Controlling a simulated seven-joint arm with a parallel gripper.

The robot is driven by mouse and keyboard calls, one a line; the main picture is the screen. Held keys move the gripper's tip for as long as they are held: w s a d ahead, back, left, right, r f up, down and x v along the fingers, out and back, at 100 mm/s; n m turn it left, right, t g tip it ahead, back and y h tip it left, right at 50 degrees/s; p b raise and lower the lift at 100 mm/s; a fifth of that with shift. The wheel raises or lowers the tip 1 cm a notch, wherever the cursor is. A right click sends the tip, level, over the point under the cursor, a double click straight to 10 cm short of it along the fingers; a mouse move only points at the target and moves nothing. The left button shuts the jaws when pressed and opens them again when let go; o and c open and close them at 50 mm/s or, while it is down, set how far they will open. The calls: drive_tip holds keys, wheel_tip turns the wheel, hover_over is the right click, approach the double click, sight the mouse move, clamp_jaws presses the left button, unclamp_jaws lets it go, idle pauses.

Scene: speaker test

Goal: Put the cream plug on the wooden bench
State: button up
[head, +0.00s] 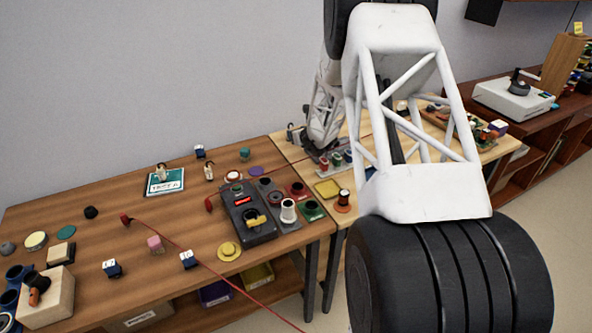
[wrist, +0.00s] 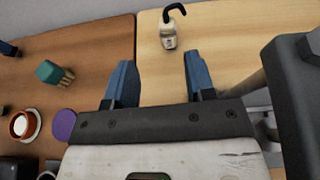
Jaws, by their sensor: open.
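A cream plug (wrist: 169,38) with a black curved cord sits on the pale wood table top, ahead of my gripper (wrist: 156,72) in the wrist view. It seems to be the small object (head: 291,134) near the pale table's back left corner in the head view. My gripper is open, its two blue fingers apart with nothing between them. The plug is beyond the fingertips, apart from them. The brown wooden bench (head: 120,270) fills the left of the head view; its edge meets the pale table (wrist: 225,45). Two similar pale pieces (head: 163,171) (head: 209,172) stand on the brown side.
On the brown bench are a teal piece (wrist: 48,75), a purple disc (wrist: 63,125), a cup (wrist: 24,124), a dark device (head: 248,212) and a red cable (head: 180,245). Bare wood lies between the scattered pieces. My arm hides part of the pale table.

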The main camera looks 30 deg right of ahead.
drive_tip(key=s+a+r+n+g+y, duration=0.35)
drive_tip(key=s+a+r+n, duration=0.55)
drive_tip(key=a+r, duration=0.3)
drive_tip(key=s+a+r+n+g+y, duration=0.2)
drive_tip(key=s+a+r+n+y, duration=0.2)
drive_tip(key=s+a+r+n, duration=0.8)
drive_tip(key=s+a+r+n+g+h, duration=0.1)
drive_tip(key=s+a+n+g, duration=0.15)
drive_tip(key=s, duration=0.55)
drive_tip(key=s+a+r+n+g+h, duration=0.1)
drive_tip(key=s+a+n+h, duration=0.2)
drive_tip(key=s, duration=0.6)
drive_tip(key=s+a+r+n+g, duration=0.1)
drive_tip(key=s+a+n+g, duration=0.15)
drive_tip(key=s+n, duration=0.4)
drive_tip(key=s+d+n+h, duration=0.2)
drive_tip(key=s+h, duration=0.2)
drive_tip(key=s, duration=0.8)
drive_tip(key=shift+d+f, duration=0.3)
drive_tip(key=shift+f, duration=0.15)
